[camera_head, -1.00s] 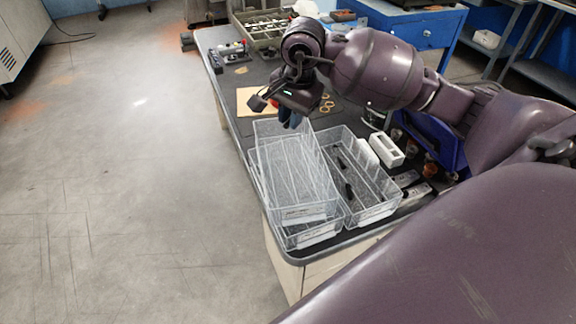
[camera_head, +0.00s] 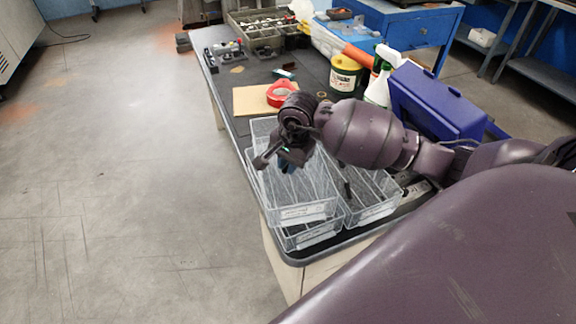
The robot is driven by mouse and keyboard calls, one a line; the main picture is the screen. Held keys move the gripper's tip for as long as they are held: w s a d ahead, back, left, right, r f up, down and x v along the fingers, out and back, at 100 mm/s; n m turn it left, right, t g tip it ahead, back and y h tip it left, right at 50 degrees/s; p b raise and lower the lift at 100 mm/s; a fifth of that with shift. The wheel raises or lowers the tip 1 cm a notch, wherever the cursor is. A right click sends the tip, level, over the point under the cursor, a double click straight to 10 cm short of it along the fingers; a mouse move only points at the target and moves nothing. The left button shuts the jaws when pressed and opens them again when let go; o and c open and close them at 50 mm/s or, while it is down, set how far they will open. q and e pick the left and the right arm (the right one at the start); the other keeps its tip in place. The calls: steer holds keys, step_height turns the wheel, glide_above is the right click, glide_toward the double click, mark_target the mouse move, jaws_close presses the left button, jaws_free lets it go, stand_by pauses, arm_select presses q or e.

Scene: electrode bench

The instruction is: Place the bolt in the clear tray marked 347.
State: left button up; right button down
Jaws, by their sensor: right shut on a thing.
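My right gripper (camera_head: 286,166) is over the left clear trays, low at their far half. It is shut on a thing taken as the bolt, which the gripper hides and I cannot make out. One clear tray (camera_head: 333,201) sits skewed on top of another clear tray (camera_head: 333,231); both have white front labels. A third clear tray (camera_head: 392,206) stands to their right, with a small dark piece (camera_head: 348,189) in it, partly hidden by my arm. The label numbers are too small to read, so I cannot tell which is 347. My left gripper is not in view.
Behind my right arm are a red tape roll (camera_head: 282,94) on a tan sheet (camera_head: 250,101), a can (camera_head: 344,76), a spray bottle (camera_head: 380,84) and a purple bin (camera_head: 432,103). A parts tray (camera_head: 264,46) is at the back. Floor left of the bench is clear.

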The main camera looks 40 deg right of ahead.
steer(key=shift+f, duration=0.65)
steer(key=shift+f, duration=0.2)
steer(key=c, duration=1.1)
jaws_free()
steer(key=shift+r, duration=0.1)
steer(key=r, duration=0.4)
steer(key=s+r, duration=0.1)
steer(key=r, duration=0.3)
steer(key=r+p, duration=0.1)
steer(key=r, duration=0.3)
steer(key=shift+s+d+r, duration=0.1)
steer(key=shift+s+d, duration=0.2)
steer(key=shift+s, duration=0.05)
